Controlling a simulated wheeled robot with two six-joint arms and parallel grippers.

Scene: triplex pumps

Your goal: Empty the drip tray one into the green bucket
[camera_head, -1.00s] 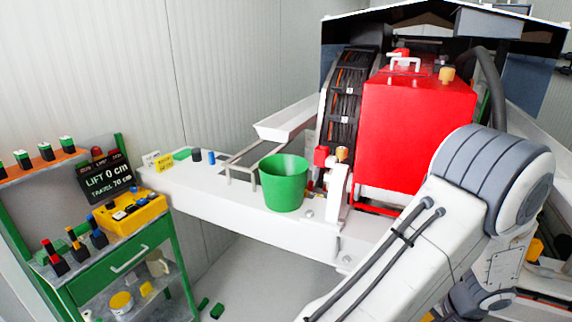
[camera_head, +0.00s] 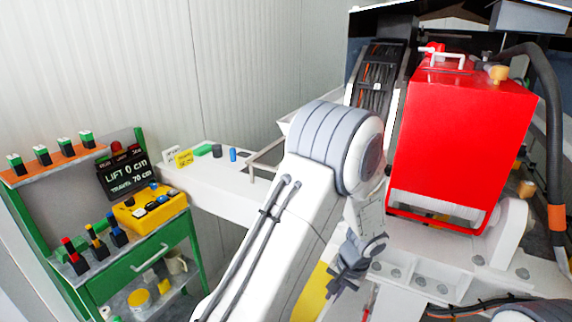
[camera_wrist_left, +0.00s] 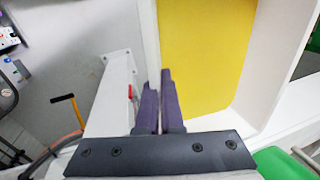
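The drip tray (camera_wrist_left: 272,62), white-walled with a flat yellow inside, fills much of the left wrist view. It shows only as a yellow strip (camera_head: 314,292) beside my gripper in the head view. My left gripper (camera_wrist_left: 160,88) is shut with its two dark fingers on either side of the tray's thin white wall. It hangs below the arm in the head view (camera_head: 350,272). The green bucket is hidden behind my left arm in the head view. A green rounded shape (camera_wrist_left: 284,164), probably the bucket, shows at the lower right of the wrist view. My right gripper is out of view.
The red tank (camera_head: 452,140) stands right of my arm. The green cart (camera_head: 160,245) with a yellow control box (camera_head: 150,208) stands at the left. A white beam (camera_head: 215,182) with small blocks and a rail runs behind my arm. A black hose (camera_head: 552,150) hangs at right.

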